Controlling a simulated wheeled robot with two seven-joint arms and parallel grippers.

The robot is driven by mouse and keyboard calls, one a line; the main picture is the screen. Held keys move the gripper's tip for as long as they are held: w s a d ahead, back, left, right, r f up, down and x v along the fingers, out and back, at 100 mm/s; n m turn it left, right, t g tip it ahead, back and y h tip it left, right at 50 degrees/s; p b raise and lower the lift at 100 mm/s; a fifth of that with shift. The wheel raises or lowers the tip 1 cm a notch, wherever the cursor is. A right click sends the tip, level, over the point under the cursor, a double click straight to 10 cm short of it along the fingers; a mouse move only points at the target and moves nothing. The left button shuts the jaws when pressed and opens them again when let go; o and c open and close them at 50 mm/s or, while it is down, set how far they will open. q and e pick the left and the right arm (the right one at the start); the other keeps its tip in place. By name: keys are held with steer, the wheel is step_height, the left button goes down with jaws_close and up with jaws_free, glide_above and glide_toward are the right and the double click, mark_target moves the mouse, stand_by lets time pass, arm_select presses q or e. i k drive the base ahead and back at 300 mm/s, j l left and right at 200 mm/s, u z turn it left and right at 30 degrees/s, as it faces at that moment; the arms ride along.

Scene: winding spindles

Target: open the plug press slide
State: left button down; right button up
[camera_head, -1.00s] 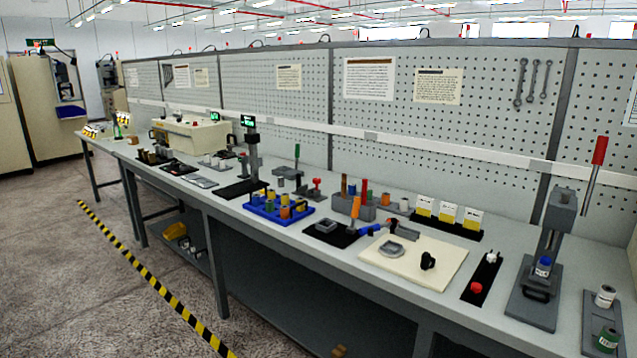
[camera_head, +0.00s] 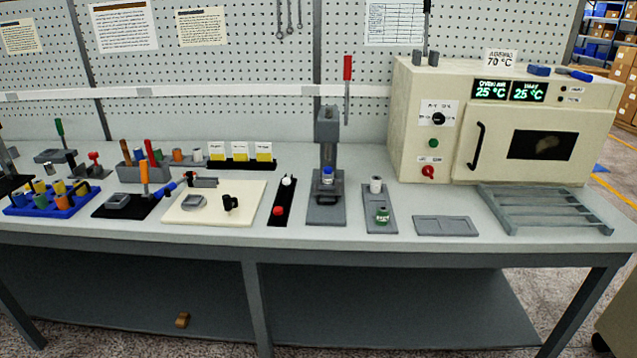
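The plug press (camera_head: 327,130) stands upright on the bench, a grey column with a red-tipped lever (camera_head: 347,70) pointing up. Its slide (camera_head: 327,201) is at the base under the press head; a small handle seems to show at its front. A small blue and white piece (camera_head: 327,176) sits upright under the head. How far the slide is pushed in is too small to tell. Neither of my grippers shows in the head view.
Left of the press is a black strip (camera_head: 283,205) with red and white buttons. Right of it are a grey tray (camera_head: 379,222) with a white and a green spool, a flat grey plate (camera_head: 445,226), a rack (camera_head: 545,209) and an oven (camera_head: 500,120).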

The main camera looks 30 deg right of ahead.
mark_target(320, 190)
steer(key=z, duration=1)
steer(key=i+l, duration=0.1)
